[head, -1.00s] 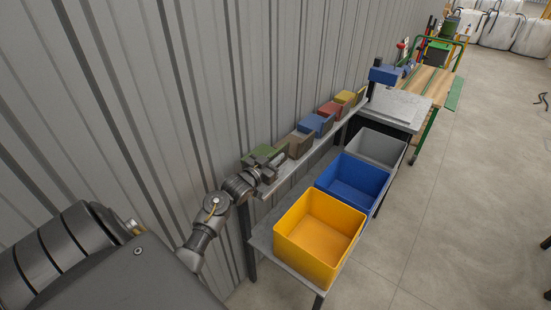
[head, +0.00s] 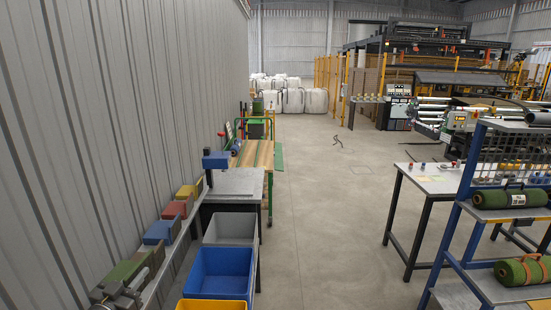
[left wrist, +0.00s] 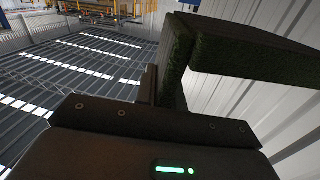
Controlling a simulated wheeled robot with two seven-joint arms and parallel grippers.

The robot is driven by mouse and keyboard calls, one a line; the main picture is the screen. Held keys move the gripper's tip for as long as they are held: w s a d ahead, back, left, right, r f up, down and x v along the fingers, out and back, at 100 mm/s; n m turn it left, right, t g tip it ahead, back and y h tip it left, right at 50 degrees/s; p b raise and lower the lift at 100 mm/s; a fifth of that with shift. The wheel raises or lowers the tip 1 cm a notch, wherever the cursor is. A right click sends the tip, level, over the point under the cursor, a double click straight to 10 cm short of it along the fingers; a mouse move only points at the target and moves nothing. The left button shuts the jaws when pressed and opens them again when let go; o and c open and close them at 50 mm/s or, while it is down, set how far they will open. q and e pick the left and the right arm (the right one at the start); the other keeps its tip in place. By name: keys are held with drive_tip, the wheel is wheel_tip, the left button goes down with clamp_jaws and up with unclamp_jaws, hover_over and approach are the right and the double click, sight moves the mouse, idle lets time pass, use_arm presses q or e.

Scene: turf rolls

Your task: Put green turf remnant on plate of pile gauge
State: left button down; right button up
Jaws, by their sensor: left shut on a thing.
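The green turf remnant (head: 121,271) is at the near end of the narrow wall shelf, at the lower left of the head view. My left gripper (head: 122,293) is shut on it. In the left wrist view the dark green turf (left wrist: 178,58) stands at the gripper's fingers; most of the fingers are hidden. I cannot tell whether it touches the shelf. The pile gauge (head: 216,160), with a blue head on a dark post, stands on a grey table further along the wall. Its flat grey plate (head: 236,189) looks bare. My right gripper is not in view.
Blue (head: 160,232), red (head: 176,209) and yellow (head: 187,192) pieces line the shelf between gripper and gauge. Grey (head: 231,229), blue (head: 218,271) and yellow (head: 211,304) bins stand beside it. The aisle floor (head: 325,220) is clear; a blue rack (head: 468,210) stands right.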

use_arm(q)
drive_tip(key=s+d+f+m+g+h+b, duration=0.1)
drive_tip(key=s+d+f+m+h+b, duration=0.15)
drive_tip(key=s+d+f+b, duration=0.4)
drive_tip(key=s+d+f+m+g+h+b, duration=0.1)
drive_tip(key=s+d+f+m+h+b, duration=0.2)
drive_tip(key=s+d, duration=0.55)
drive_tip(key=w+r+n+y, duration=0.1)
drive_tip(key=n+y, duration=0.1)
drive_tip(key=w+r+n+t+y, duration=0.1)
drive_tip(key=n+y, duration=0.2)
drive_tip(key=w+d+r+n+t+y, duration=0.1)
drive_tip(key=n+y, duration=0.1)
drive_tip(key=y, duration=0.1)
drive_tip(key=shift+w+r+b, duration=0.15)
drive_tip(key=shift+w+b, duration=0.15)
drive_tip(key=shift+w, duration=0.1)
drive_tip(key=shift+a, duration=0.1)
